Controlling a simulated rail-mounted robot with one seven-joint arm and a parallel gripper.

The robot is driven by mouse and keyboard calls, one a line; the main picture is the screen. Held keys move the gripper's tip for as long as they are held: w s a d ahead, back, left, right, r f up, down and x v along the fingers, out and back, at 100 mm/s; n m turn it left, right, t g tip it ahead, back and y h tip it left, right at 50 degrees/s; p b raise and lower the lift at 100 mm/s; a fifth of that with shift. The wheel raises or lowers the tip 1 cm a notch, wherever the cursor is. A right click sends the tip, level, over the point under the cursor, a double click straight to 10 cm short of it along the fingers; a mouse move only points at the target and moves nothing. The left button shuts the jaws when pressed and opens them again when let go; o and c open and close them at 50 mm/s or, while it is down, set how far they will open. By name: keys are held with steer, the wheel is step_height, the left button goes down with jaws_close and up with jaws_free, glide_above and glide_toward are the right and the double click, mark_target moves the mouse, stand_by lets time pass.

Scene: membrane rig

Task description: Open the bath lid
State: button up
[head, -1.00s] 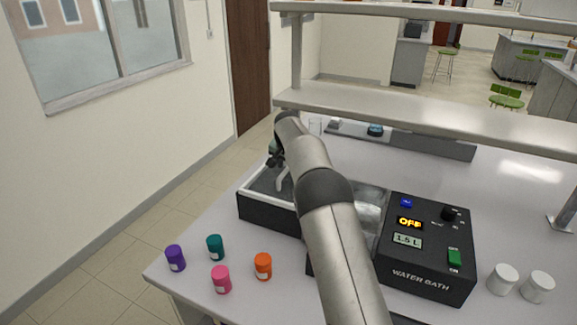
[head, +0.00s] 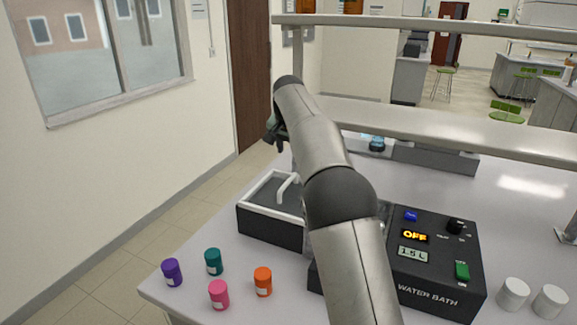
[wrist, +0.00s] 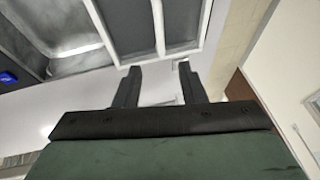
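The water bath (head: 425,283) stands on the bench, partly hidden by my arm. My gripper (head: 279,147) is raised above and behind the handle. In the wrist view my gripper (wrist: 159,67) has its fingers apart, with nothing between them.
Purple (head: 172,272), teal (head: 213,262), pink (head: 219,295) and orange (head: 263,282) jars stand at the front left. Two white jars (head: 514,294) (head: 549,301) stand right of the bath. A shelf (head: 430,128) crosses behind my arm.

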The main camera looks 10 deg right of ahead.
steer(key=shift+v, duration=1.4)
steer(key=s+d+f+n+g, duration=0.1)
steer(key=s+d, duration=0.2)
steer(key=s, duration=0.7)
steer(key=s+d+f+n+g, duration=0.1)
steer(key=s+d+f+n, duration=0.1)
steer(key=s, duration=0.8)
steer(key=s+f+n, duration=0.1)
steer(key=s+f, duration=0.3)
steer(key=s, duration=0.5)
steer(key=s+f+n+g, duration=0.1)
steer(key=s+f, duration=0.4)
steer(key=s, duration=0.5)
steer(key=s+f+n+g, duration=0.1)
steer(key=s+f, duration=0.4)
steer(key=s, duration=0.4)
steer(key=shift+s+d+f+n+y+b, duration=0.15)
steer(key=shift+s+d+n+y+b, duration=0.15)
steer(key=shift+d+b, duration=0.15)
